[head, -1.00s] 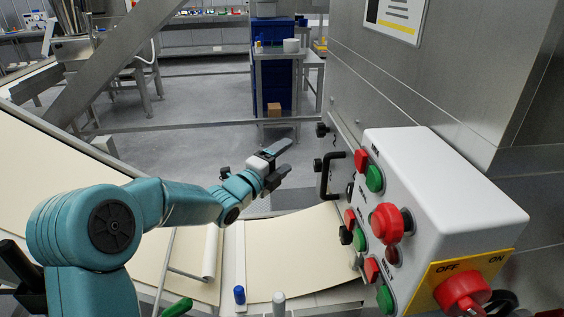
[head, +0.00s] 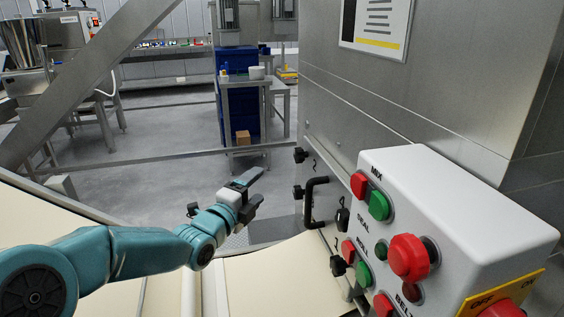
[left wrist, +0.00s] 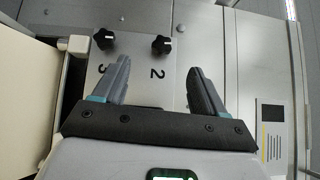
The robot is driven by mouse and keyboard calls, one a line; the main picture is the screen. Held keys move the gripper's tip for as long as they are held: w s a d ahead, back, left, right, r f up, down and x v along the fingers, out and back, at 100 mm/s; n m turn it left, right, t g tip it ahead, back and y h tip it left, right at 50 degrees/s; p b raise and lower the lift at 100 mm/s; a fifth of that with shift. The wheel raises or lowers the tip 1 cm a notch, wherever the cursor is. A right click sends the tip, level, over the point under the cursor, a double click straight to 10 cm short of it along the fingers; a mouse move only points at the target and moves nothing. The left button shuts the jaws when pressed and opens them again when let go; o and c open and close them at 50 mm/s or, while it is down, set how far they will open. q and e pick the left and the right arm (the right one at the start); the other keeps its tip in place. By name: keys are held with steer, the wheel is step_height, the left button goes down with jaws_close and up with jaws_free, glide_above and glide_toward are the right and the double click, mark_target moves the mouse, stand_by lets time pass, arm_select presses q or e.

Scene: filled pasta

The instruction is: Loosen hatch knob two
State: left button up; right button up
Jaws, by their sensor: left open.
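Hatch knob two (left wrist: 161,44) is a black knob with a white mark, just above the printed digit 2 in the left wrist view. It sits ahead of and between my open fingers, apart from them. Another black knob (left wrist: 104,39), by the digit 3, is to its left. In the head view, black knobs (head: 300,155) (head: 298,191) (head: 338,265) stick out of the steel hatch side; I cannot read their numbers there. My left gripper (head: 259,186) is open and empty, left of the hatch; it also shows in the left wrist view (left wrist: 158,68). My right gripper is out of view.
A black bar handle (head: 311,203) stands out from the hatch near the knobs. The white control box (head: 450,205) with red and green buttons juts out at the right. Cream sheet surfaces (head: 262,277) lie below. The space around my left gripper is clear.

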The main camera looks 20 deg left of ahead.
mark_target(296, 158)
arm_select(q)
steer(key=shift+h, duration=0.4)
steer(key=p+x, duration=0.1)
steer(key=x, duration=0.4)
steer(key=d+p+x, duration=0.1)
steer(key=x, duration=0.5)
steer(key=d+p+x, duration=0.1)
steer(key=x, duration=0.4)
steer(key=shift+w+r, duration=0.1)
steer(key=shift+r, duration=0.15)
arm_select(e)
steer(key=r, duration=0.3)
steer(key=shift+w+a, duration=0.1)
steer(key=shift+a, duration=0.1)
arm_select(q)
steer(key=shift+d, duration=0.1)
